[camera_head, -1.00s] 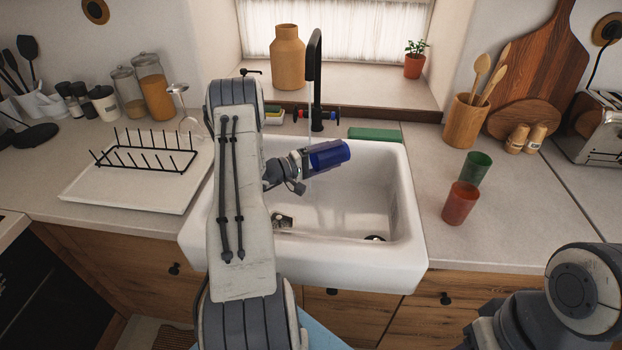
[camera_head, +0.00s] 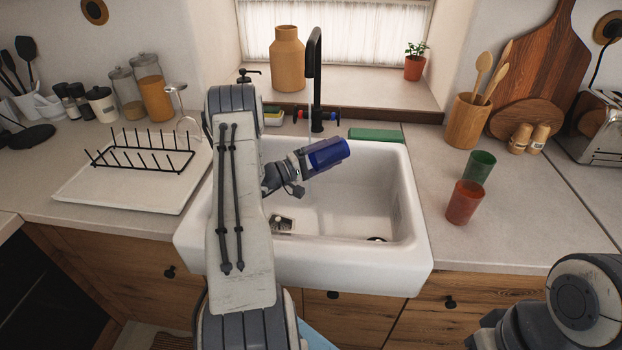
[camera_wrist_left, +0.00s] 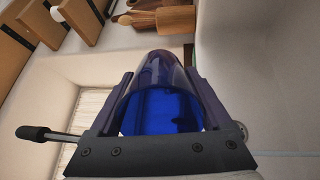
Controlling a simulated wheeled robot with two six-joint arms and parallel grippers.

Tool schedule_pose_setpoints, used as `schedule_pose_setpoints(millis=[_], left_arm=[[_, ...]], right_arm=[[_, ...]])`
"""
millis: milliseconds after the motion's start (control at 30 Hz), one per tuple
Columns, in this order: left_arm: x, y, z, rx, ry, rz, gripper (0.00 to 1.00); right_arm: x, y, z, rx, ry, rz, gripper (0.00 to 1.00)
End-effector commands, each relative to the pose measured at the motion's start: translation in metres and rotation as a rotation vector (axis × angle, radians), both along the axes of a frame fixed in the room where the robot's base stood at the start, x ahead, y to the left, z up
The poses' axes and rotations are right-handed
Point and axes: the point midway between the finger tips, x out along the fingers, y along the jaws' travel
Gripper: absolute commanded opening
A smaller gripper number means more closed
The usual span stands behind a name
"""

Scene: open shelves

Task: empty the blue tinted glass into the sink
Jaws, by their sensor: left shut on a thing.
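The blue tinted glass (camera_head: 328,153) lies tipped almost on its side above the white sink (camera_head: 397,250), its far end toward the right and slightly up. My left gripper (camera_head: 305,160) is shut on the glass. In the left wrist view the glass (camera_wrist_left: 160,100) fills the space between the two fingers of my left gripper (camera_wrist_left: 162,98). I cannot tell whether any liquid is in the glass. My right arm shows at the lower right of the head view, but its gripper is out of view.
A black faucet (camera_head: 314,80) stands behind the sink. A green glass (camera_head: 480,166) and a red glass (camera_head: 464,202) stand on the counter to the right. A drying rack (camera_head: 140,155) on a white drainer stands to the left. The sink basin below the glass is mostly clear.

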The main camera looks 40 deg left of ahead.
Motion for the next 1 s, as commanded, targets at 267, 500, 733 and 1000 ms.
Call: schedule_pose_setpoints(millis=[267,500,733,1000], left_arm=[[-0.001,0.003,0.001,-0.016,-0.037,0.002,0.12],[-0.002,0.003,0.002,-0.031,-0.065,0.002,0.12],[-0.003,0.004,0.004,-0.046,-0.092,0.002,0.12],[-0.004,0.006,0.005,-0.062,-0.126,0.004,0.12]], right_arm=[[0.000,0.000,-0.011,0.000,0.000,0.000,0.50],[0.000,0.000,-0.018,0.000,0.000,0.000,0.50],[0.000,0.000,-0.026,0.000,0.000,0.000,0.50],[0.000,0.000,-0.034,0.000,0.000,0.000,0.50]])
